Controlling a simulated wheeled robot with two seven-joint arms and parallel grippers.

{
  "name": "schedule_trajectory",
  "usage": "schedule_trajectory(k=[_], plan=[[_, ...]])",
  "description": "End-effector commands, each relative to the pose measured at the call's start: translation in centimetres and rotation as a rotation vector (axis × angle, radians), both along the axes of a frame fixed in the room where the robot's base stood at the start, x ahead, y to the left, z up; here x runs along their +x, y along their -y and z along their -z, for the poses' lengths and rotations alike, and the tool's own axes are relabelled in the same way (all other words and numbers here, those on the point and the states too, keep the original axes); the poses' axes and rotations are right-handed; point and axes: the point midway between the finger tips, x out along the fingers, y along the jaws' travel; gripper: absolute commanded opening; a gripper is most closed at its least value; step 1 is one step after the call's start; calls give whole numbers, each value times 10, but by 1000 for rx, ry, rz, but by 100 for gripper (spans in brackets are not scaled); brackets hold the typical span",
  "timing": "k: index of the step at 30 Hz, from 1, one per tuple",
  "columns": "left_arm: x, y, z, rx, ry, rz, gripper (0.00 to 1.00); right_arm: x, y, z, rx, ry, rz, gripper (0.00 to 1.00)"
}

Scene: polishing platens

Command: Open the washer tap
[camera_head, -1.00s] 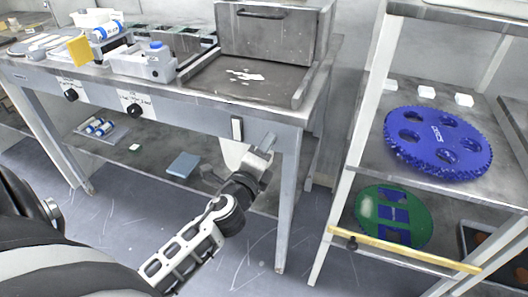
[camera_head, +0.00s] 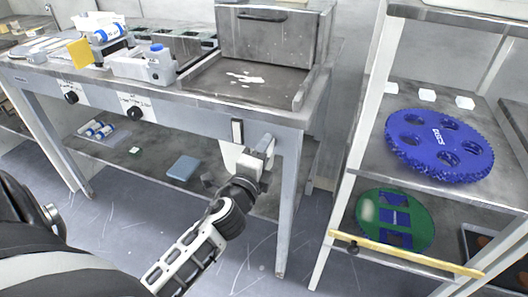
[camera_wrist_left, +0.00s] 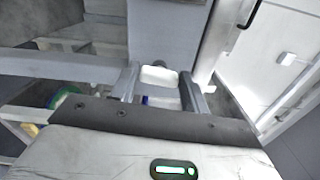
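The washer bench (camera_head: 200,105) has a grey front panel. Black round knobs with labels sit further left, one at mid-panel (camera_head: 135,113) and one at the left (camera_head: 71,97). No readable label shows which is the washer tap. My left gripper (camera_head: 254,152) is in front of the panel, just below and right of the white fitting. In the left wrist view its fingers (camera_wrist_left: 162,88) are apart, with a white rounded block (camera_wrist_left: 158,75) seen between them; contact is unclear. My right gripper is not in view.
A metal rack (camera_head: 360,150) stands at the right with a blue toothed disc (camera_head: 438,143), a green disc (camera_head: 377,222) and a yellow bar (camera_head: 410,253). A bench leg (camera_head: 287,205) is close to my gripper.

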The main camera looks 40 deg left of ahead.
Motion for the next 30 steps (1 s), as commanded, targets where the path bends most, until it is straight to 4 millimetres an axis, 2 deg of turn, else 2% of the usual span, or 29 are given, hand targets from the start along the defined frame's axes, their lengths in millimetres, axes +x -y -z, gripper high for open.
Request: schedule_trajectory(k=[1, 2, 10, 14, 17, 30], plan=[[0, 0, 0, 1, -1, 0, 60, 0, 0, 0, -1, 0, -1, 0], [0, 0, 0, 1, -1, 0, 65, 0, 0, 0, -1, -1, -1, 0], [-1, 0, 0, 1, 0, 0, 65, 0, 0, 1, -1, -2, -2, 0], [-8, 2, 1, 0, -1, 0, 65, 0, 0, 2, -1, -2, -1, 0], [-24, 6, 2, -1, -4, 0, 65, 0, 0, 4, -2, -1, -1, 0], [-124, 29, 7, -1, -4, -2, 65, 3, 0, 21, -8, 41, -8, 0]])
